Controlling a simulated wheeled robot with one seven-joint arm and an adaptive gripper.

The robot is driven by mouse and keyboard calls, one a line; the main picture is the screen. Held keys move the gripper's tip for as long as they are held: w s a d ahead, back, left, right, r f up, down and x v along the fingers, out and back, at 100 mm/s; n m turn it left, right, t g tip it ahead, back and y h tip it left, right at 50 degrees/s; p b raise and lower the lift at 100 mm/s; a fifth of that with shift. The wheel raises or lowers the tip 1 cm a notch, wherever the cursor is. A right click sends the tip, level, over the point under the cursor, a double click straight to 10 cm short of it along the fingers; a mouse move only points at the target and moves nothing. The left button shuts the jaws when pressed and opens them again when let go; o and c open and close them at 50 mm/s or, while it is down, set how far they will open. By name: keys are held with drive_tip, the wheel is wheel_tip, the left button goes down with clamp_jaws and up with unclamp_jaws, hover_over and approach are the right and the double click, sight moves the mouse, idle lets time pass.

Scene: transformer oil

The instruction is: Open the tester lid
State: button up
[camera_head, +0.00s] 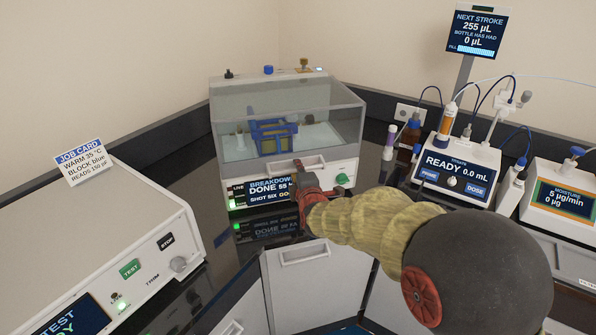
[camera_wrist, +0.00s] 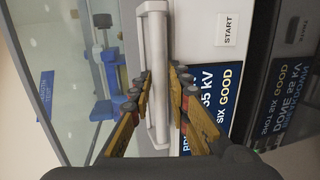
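The tester (camera_head: 340,178) is a white box on the dark counter, with a clear lid (camera_head: 345,120) that is down. Its screen (camera_head: 268,191) reads breakdown done, and in the wrist view (camera_wrist: 225,85) it ends in "SIX GOOD". Through the lid I see a blue frame around a cup (camera_head: 273,137). A white bar handle (camera_wrist: 155,40) runs along the lid's front edge. My gripper (camera_wrist: 160,70) has one finger on each side of the handle, with the tips against it. In the head view my gripper (camera_head: 299,170) is at the tester's front and hides part of it.
A white instrument (camera_head: 120,230) with a job card (camera_head: 81,160) stands at left. A titrator (camera_head: 455,165), bottles (camera_head: 409,138) and a moisture meter (camera_head: 562,195) stand at right. A display on a post (camera_head: 477,32) rises behind them. The wall is close behind the tester.

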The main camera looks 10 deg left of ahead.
drive_tip(key=shift+c, duration=0.8)
clamp_jaws()
